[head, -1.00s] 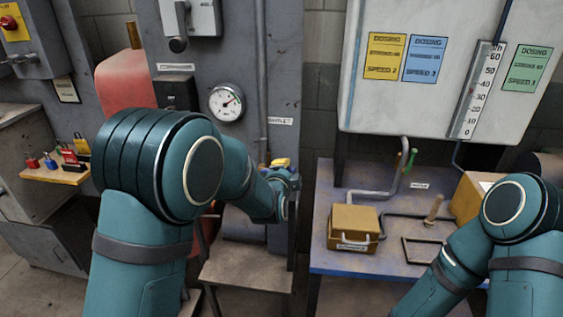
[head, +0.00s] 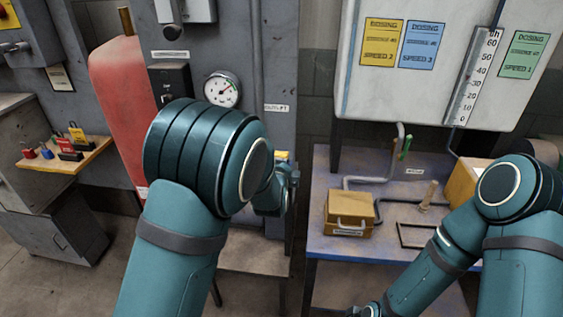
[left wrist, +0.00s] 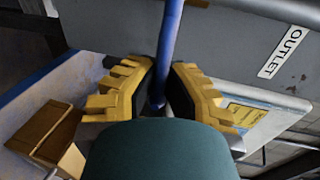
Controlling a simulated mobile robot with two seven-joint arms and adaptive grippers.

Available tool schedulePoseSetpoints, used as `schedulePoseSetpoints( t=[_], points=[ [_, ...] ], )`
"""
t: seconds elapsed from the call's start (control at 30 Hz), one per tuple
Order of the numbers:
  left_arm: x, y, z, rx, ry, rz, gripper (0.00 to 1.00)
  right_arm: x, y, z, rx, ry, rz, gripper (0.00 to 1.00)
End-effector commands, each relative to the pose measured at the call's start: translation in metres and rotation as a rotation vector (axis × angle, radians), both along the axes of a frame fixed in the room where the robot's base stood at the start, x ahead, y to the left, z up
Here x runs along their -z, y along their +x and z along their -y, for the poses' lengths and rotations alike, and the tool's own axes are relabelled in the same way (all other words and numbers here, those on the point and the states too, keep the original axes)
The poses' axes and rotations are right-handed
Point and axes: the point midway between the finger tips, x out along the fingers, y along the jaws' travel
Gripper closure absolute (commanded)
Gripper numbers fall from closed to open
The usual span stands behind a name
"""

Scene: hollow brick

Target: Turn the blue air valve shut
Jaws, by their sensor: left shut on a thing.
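The blue valve lever (left wrist: 171,30) shows in the left wrist view as a straight blue bar running down between my fingers. My left gripper (left wrist: 163,86) has yellow fingers with dark pads, one on each side of the bar, and is shut on it. In the head view my left arm covers the valve, and only a bit of yellow finger shows beside the grey cabinet, below the outlet label (head: 276,107). That label also shows in the left wrist view (left wrist: 284,52). My right forearm reaches down to the bottom edge of the head view; its gripper is out of frame.
A pressure gauge (head: 222,90) sits on the grey cabinet, with a red tank (head: 122,105) to its left. A blue bench (head: 325,238) at right carries a yellow box (head: 349,211) and pipes. A shelf (head: 88,158) with padlocks is at left.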

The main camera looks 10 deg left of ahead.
Motion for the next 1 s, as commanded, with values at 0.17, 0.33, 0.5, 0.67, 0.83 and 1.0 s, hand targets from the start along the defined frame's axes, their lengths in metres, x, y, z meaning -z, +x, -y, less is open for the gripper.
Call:
schedulePoseSetpoints(
  t=[0.17,0.33,0.5,0.67,0.83,1.0],
  points=[
    [0.002,-0.001,0.001,0.003,0.001,-0.004,0.59,0.000,0.000,0.000,0.000,0.000,0.000,0.53],
    [0.001,-0.001,0.001,0.002,0.000,-0.003,0.59,0.000,0.000,0.000,0.000,0.000,0.000,0.53],
    [0.000,-0.004,0.001,0.002,0.000,-0.003,0.59,0.000,0.000,0.000,0.000,0.000,0.000,0.53],
    [-0.004,-0.023,0.001,0.003,0.000,-0.003,0.59,0.000,0.000,0.000,0.000,0.000,0.000,0.53],
    [-0.011,-0.058,0.000,0.004,-0.002,-0.004,0.59,0.000,0.000,0.000,0.000,0.000,0.000,0.53],
    [-0.017,-0.090,-0.001,0.005,-0.002,-0.003,0.59,0.000,0.000,0.000,0.000,0.000,0.000,0.53]
  ],
)
